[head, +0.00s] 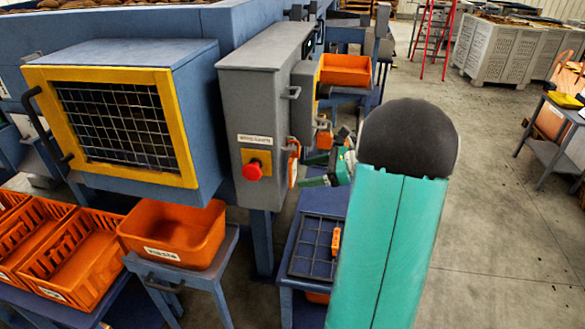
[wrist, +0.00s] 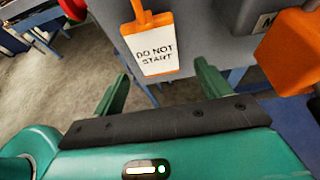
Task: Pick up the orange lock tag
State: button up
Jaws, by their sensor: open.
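The orange lock tag (wrist: 152,46) hangs by its orange neck in the wrist view. Its white face reads "DO NOT START". In the head view it is a thin orange and white shape (head: 293,165) at the side of the grey control box, seen nearly edge-on. My gripper (head: 316,170) is open, with its green fingers just right of the tag in that view. In the wrist view the fingers (wrist: 162,84) stand apart below the tag, one to each side. Nothing is between them, and the tag appears clear of both.
The grey control box (head: 262,95) carries a red stop button (head: 253,170). A blurred orange block (wrist: 290,48) is close to the right finger side in the wrist view. A blue table with a dark divided tray (head: 315,245) stands below my gripper. Open floor lies right.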

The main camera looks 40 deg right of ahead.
aim_at(295, 175)
jog(key=x, duration=0.3)
jog(key=shift+w+a+f, duration=0.15)
jog(key=shift+a, duration=0.1)
jog(key=c, duration=1.1)
